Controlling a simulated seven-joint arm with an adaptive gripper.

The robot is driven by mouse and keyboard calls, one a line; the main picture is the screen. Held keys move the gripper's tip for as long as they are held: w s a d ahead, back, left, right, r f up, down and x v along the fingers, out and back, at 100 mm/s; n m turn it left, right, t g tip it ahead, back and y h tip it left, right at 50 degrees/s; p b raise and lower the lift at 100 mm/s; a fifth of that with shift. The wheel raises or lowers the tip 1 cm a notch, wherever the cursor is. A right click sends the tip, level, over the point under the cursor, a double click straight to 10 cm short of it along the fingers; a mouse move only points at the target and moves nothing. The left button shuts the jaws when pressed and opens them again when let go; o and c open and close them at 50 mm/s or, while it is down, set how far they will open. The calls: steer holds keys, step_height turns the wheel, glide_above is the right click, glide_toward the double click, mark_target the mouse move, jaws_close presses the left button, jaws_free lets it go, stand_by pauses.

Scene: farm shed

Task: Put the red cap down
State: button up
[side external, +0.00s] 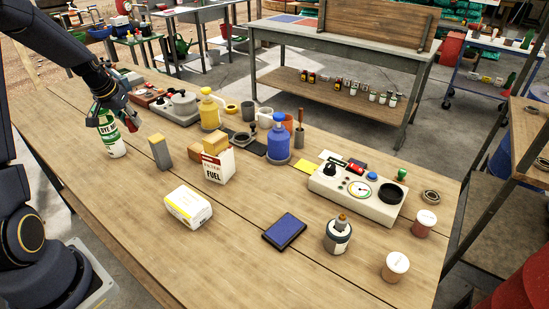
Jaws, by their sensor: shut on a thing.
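My gripper (112,115) is at the left of the workbench, with its fingers around the upper part of a white and green bottle (115,145) whose label begins "DYE". It is shut on this bottle. The bottle is upright at the table's left side; I cannot tell whether its base touches the wood. Its top is hidden by my gripper, and no red cap shows clearly there.
The wooden bench (130,225) has bare wood at its front left. A grey and yellow block (160,152) stands right of the bottle, with a fuel filter box (218,167) beyond it.

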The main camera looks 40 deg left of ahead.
step_height(320, 180, up, 5)
steer(key=shift+f, duration=0.15)
steer(key=w+d+m+h, duration=0.1)
steer(key=w+d+m, duration=0.3)
steer(key=d, duration=0.9)
steer(key=w+d+m+h, duration=0.15)
steer(key=w+d, duration=0.45)
steer(key=d, duration=0.8)
steer(key=s+d+m+h, duration=0.25)
steer(key=d+m, duration=0.25)
steer(key=d, duration=1.4)
steer(key=s+d+m+g+h, duration=0.15)
steer(key=s+d+m, duration=0.65)
steer(key=s+d, duration=1.35)
steer(key=shift+n+g, duration=0.25)
steer(key=shift+g, duration=0.1)
steer(key=w+d+f, duration=0.3)
steer(key=f, duration=0.1)
steer(key=w+d+f, duration=0.3)
steer(key=w+f, duration=0.1)
steer(key=f, duration=0.1)
steer(key=w+d+f, duration=0.4)
steer(key=f, duration=0.1)
steer(key=shift+f, duration=0.1)
steer(key=shift+d+f+y, duration=0.15)
steer(key=shift+f+y, duration=0.05)
steer(key=shift+y, duration=0.05)
steer(key=shift+w+d+f, duration=0.15)
steer(key=shift+f, duration=1.55)
